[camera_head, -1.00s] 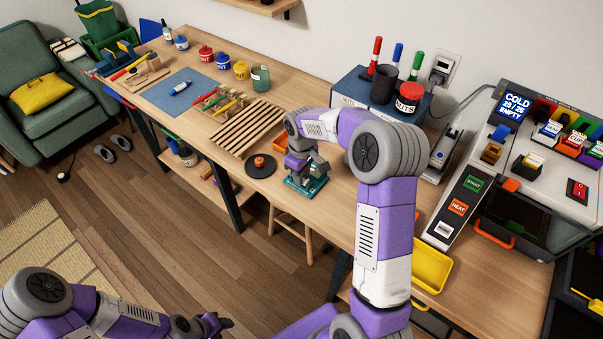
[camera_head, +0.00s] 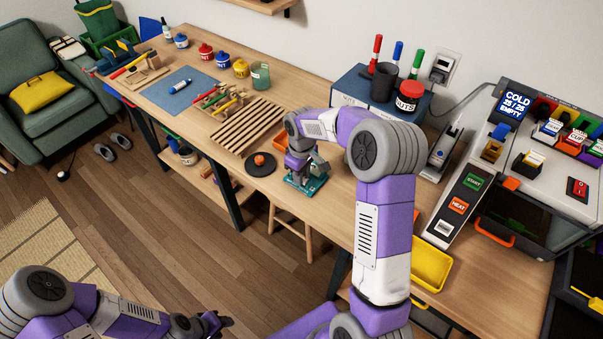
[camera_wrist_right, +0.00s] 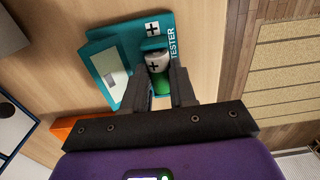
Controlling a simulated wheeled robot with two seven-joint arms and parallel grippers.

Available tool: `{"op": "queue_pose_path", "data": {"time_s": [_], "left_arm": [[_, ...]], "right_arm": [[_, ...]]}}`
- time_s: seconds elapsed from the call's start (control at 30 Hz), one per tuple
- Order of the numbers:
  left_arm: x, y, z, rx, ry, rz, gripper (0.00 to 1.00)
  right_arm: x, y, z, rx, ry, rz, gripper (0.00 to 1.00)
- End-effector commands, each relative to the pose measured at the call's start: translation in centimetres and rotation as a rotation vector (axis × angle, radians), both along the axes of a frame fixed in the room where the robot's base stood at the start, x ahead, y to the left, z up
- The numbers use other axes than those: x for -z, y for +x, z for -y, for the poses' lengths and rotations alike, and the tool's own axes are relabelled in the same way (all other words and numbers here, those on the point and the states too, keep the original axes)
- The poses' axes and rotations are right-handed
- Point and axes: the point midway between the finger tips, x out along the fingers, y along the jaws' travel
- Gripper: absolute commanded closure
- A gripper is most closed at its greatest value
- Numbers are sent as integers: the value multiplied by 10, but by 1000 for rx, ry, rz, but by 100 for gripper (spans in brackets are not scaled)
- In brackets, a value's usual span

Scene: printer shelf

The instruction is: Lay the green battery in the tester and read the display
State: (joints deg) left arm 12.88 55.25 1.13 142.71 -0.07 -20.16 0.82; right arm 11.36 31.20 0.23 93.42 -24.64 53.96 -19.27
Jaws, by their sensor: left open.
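The teal tester (camera_head: 312,187) lies on the workbench (camera_head: 335,215), below my right gripper (camera_head: 300,172). In the right wrist view the tester (camera_wrist_right: 106,50) shows its label, plus marks and a pale display window (camera_wrist_right: 113,74) with no legible reading. The green battery (camera_wrist_right: 162,82), with a white plus-marked end, is between the fingers of my right gripper (camera_wrist_right: 160,88), which look shut on it. Its plus end is over or in the tester's slot; I cannot tell if it is fully seated. My left gripper (camera_head: 218,322) is open and empty, low over the floor.
A black disc with an orange knob (camera_head: 260,162) and a slatted wooden rack (camera_head: 248,128) lie left of the tester. The control panel (camera_head: 460,205) and a yellow tray (camera_head: 431,268) are at right. An orange item (camera_wrist_right: 78,127) is near the tester.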

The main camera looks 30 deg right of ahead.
Motion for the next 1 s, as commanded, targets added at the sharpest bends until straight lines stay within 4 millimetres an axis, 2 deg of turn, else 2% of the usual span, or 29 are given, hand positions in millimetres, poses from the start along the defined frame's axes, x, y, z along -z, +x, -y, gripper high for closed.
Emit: {"op": "queue_pose_path", "data": {"time_s": [0.03,0.2,0.57,1.0], "left_arm": [[0,0,0,0,0,0,57],[0,0,0,0,0,0,57],[-2,0,0,0,0,0,57],[-27,0,0,0,0,0,57]], "right_arm": [[0,0,0,0,0,0,71],[0,0,0,0,0,0,45],[-2,0,0,0,0,-1,44],[-32,0,0,0,0,-1,44]]}}
